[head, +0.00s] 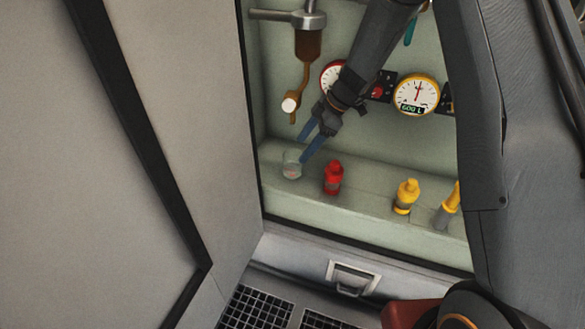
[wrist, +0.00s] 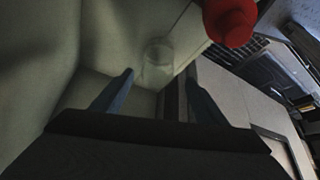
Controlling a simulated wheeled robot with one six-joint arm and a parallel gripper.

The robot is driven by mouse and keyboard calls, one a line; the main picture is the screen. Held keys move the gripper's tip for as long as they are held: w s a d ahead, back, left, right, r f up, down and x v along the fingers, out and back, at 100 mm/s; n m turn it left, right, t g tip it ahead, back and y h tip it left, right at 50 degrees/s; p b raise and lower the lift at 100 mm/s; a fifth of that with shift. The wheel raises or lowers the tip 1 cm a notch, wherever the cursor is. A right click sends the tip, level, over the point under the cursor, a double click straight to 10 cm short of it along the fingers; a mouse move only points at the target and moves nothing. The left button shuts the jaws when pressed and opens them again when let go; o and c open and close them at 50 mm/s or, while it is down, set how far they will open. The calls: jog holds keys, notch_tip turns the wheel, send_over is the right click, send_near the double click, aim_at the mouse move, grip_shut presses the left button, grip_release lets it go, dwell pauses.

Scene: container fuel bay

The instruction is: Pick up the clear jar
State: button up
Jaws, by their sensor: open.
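The clear jar (head: 292,164) stands on the pale green ledge at the left end of the bay in the head view. It is small and see-through. My gripper (head: 308,143) has blue fingers that are open and reach down just above and to the right of the jar. In the wrist view the jar (wrist: 158,55) shows beyond the fingertips, between them in line. My gripper (wrist: 160,82) is empty there, with its two fingers spread apart. I cannot tell the exact gap between fingertips and jar.
A red bottle (head: 333,178) stands right of the jar, also in the wrist view (wrist: 230,22). Gauges (head: 417,94) and a brown-filled cylinder with a tap (head: 308,45) are on the back wall. A side wall (head: 205,80) borders the left.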

aim_at(293, 150)
jog(key=x, duration=0.7)
jog(key=shift+w+a+f, duration=0.15)
jog(key=shift+a+f, duration=0.1)
jog(key=c, duration=1.3)
jog(key=shift+r, duration=0.3)
jog(key=shift+r, duration=1.5)
jog(key=shift+s+d+b, duration=0.25)
jog(key=shift+s+b, duration=0.1)
jog(key=shift+s, duration=2.6)
jog(key=shift+s+d+b, duration=0.3)
jog(key=shift+s+b, duration=0.1)
jog(key=shift+s, duration=2.6)
jog(key=shift+s+d+b, duration=0.25)
jog(key=shift+s+b, duration=0.1)
jog(key=shift+s, duration=2.6)
